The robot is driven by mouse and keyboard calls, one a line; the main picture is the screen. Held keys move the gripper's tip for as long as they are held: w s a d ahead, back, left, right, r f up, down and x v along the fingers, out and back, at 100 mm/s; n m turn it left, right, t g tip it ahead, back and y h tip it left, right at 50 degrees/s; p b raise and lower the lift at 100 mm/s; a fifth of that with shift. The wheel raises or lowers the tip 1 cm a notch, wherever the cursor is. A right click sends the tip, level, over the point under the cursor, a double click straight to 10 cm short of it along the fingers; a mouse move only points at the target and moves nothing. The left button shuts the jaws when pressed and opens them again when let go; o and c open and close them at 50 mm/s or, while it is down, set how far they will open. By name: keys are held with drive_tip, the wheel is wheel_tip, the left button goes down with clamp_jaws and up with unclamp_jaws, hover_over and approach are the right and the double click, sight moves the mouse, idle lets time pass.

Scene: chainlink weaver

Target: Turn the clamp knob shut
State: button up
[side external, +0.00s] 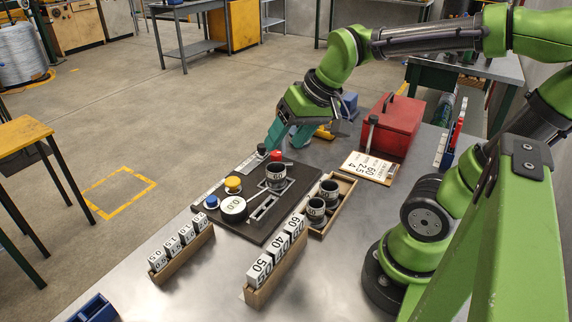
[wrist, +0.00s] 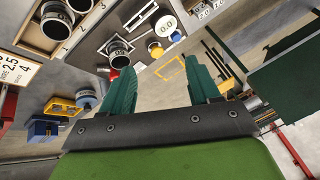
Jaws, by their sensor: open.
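A dark fixture board (side external: 277,226) lies on the metal table. On it are a red knob (side external: 276,155), a yellow knob (side external: 233,184), a blue knob (side external: 211,201) and a small black knob (side external: 261,149). I cannot tell which is the clamp knob. A ringed die marked 60 (side external: 275,173) stands beside the red knob, and a white dial reading 0.0 (side external: 233,206) sits nearer the front. My gripper (side external: 289,138) is open and empty above the far end of the board.
A wooden tray (side external: 336,207) with dark cylinders is right of the board. Racks of numbered blocks (side external: 277,263) (side external: 182,245) stand in front. A clipboard (side external: 370,167) and red toolbox (side external: 391,124) are behind right. Yellow and blue items sit behind my gripper.

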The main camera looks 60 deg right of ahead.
drive_tip(key=w+d+f+n+g, duration=0.1)
drive_tip(key=w+d+n+g, duration=0.15)
drive_tip(key=w+d, duration=0.55)
drive_tip(key=n+g+h, duration=0.1)
drive_tip(key=n+g, duration=0.2)
drive_tip(key=n, duration=0.4)
hover_over(276, 152)
drive_tip(key=f, duration=0.1)
wheel_tip(276, 152, down, 17)
drive_tip(key=shift+a+r, duration=0.1)
drive_tip(key=shift+r, duration=0.1)
drive_tip(key=shift+c, duration=0.2)
drive_tip(key=c, duration=1)
